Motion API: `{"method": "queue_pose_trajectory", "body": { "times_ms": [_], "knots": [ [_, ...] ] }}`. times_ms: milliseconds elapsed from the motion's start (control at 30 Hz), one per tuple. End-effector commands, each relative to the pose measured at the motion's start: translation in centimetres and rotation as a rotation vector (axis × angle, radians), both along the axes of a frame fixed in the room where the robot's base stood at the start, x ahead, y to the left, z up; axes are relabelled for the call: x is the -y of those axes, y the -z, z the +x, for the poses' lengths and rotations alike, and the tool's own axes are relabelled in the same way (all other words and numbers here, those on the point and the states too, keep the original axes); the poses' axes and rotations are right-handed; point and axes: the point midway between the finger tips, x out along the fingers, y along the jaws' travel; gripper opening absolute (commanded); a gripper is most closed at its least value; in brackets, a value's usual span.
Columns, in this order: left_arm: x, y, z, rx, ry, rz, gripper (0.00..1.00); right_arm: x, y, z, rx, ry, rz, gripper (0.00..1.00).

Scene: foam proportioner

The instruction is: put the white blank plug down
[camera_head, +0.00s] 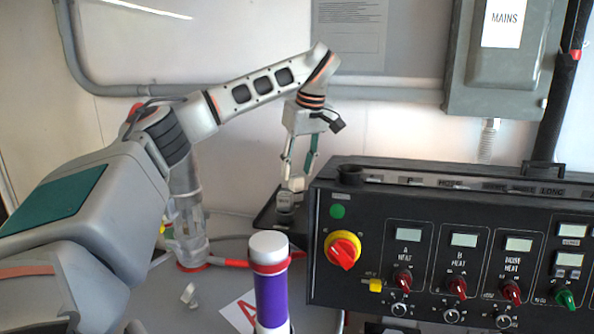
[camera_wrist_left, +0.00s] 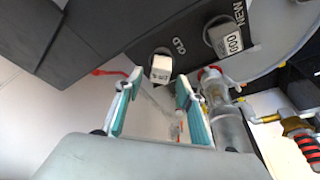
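My left gripper (camera_head: 296,178) points down over a dark tray (camera_head: 264,222) beside the control box. In the left wrist view its teal-padded fingers (camera_wrist_left: 159,80) stand apart. A small white-faced block (camera_wrist_left: 160,69), perhaps the white blank plug, is near the fingertips by the "OLD" marking, with gaps visible on both sides. A grey rounded piece (camera_wrist_left: 228,36) with a white label sits by the "NEW" marking. In the head view a grey piece (camera_head: 286,203) stands on the tray just under the fingertips. My right gripper is not in view.
The control box (camera_head: 450,245) with knobs and displays stands close right of the gripper. A clear cylinder (camera_head: 187,225) with a red base ring stands to the left. A purple cylinder (camera_head: 271,295) and a card with a red A (camera_head: 238,314) are in front.

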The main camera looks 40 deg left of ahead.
Motion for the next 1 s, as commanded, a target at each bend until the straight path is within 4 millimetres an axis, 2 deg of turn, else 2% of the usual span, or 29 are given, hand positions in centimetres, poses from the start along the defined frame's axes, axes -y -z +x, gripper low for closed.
{"method": "queue_pose_trajectory", "body": {
  "times_ms": [300,500,700,1000],
  "knots": [
    [1.7,-5.7,-0.5,0.006,0.0,0.001,0.38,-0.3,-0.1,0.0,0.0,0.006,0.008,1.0],
    [2.6,-8.8,-0.7,0.003,0.0,0.001,0.38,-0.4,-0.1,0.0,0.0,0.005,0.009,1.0],
    [3.1,-10.3,-0.9,0.001,0.0,0.001,0.38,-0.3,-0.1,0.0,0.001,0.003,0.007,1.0],
    [3.1,-10.5,-1.0,0.001,0.0,0.0,0.38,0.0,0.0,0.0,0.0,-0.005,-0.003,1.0]
  ]
}}
